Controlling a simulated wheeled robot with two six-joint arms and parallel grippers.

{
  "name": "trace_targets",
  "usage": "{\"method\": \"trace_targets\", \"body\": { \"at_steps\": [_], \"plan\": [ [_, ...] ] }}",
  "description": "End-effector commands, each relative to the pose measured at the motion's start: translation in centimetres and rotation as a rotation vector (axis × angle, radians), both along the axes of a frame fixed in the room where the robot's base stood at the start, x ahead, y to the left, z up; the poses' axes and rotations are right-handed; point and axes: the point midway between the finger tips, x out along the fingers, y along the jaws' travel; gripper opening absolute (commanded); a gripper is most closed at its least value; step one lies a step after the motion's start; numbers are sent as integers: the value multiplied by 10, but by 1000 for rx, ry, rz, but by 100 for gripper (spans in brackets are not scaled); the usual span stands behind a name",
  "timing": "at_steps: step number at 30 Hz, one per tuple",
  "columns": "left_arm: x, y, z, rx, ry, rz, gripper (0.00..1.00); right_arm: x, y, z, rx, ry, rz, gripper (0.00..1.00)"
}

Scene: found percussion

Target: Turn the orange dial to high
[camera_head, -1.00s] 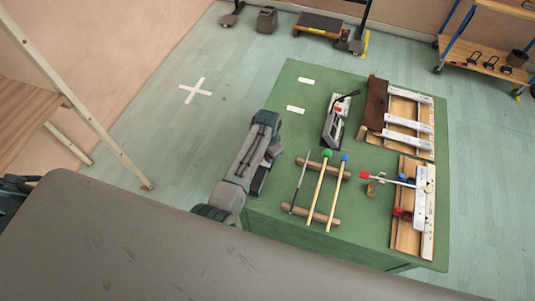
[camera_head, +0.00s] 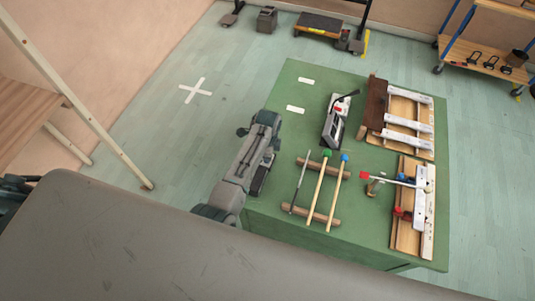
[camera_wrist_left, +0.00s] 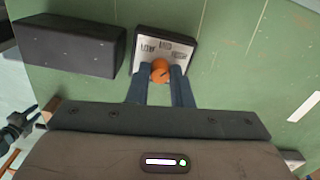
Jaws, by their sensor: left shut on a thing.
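The orange dial (camera_wrist_left: 159,66) sits on a small white panel with a dark border (camera_wrist_left: 179,37) in the left wrist view. The panel carries dark printed labels, too small to read surely. My left gripper (camera_wrist_left: 161,75) is shut on the dial, one finger on each side of it. Which label the dial points to is not clear, as the fingers cover part of it. In the head view my left arm hides the dial and its panel.
A dark block (camera_wrist_left: 70,48) lies close left of the panel. On the green table (camera_head: 290,236), beaters lie on wooden rests (camera_head: 316,217). Bare table lies at the back left.

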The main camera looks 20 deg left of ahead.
Motion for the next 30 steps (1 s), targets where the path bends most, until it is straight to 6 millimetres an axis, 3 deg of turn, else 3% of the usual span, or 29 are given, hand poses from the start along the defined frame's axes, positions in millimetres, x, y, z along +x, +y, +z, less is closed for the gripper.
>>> {"method": "trace_targets", "body": {
  "at_steps": [10, 26, 27, 30],
  "plan": [
    [1, 0, 1, 0, -2, -135, 0, 0, -2, 0, -2, 0, 1, 36],
    [1, 0, 1, 0, -3, -158, 0, 0, -4, 0, -4, 0, 2, 36],
    [1, 0, 1, 0, -3, -157, 23, 0, -4, 0, -4, 0, 2, 36],
    [1, 0, 1, 0, -2, -157, 41, 0, -4, 0, -4, 0, 2, 36]
  ]
}}
